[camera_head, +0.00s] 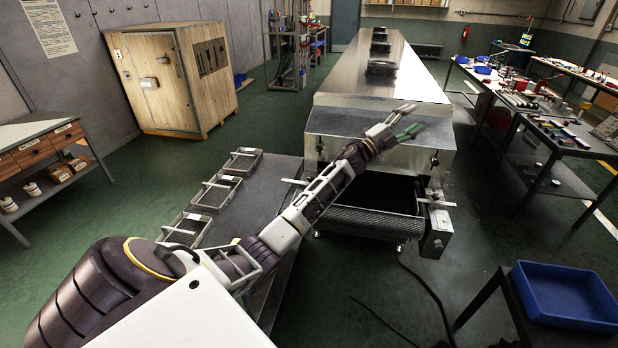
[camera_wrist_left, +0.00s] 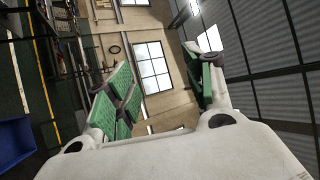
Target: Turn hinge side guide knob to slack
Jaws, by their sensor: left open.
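The tunnel dryer (camera_head: 385,75) is a long steel housing with a dark mouth at its near end. A small dark knob (camera_head: 434,159) shows on the right of the mouth, and another dark knob (camera_head: 320,147) on the left. I cannot tell which is the hinge side guide knob. A mesh conveyor belt (camera_head: 370,222) comes out below the mouth. My left gripper (camera_head: 413,120) is open and empty in front of the hood, up and left of the right knob and apart from it. Its green-padded fingers also show spread in the left wrist view (camera_wrist_left: 160,85), with no knob between them. My right gripper is out of view.
A grey table (camera_head: 262,190) with metal frames (camera_head: 215,190) lies left of the belt. Metal guide brackets (camera_head: 437,204) flank the belt. A blue bin (camera_head: 563,294) stands at front right, and a cluttered workbench (camera_head: 560,130) behind it. Dark cables lie on the floor.

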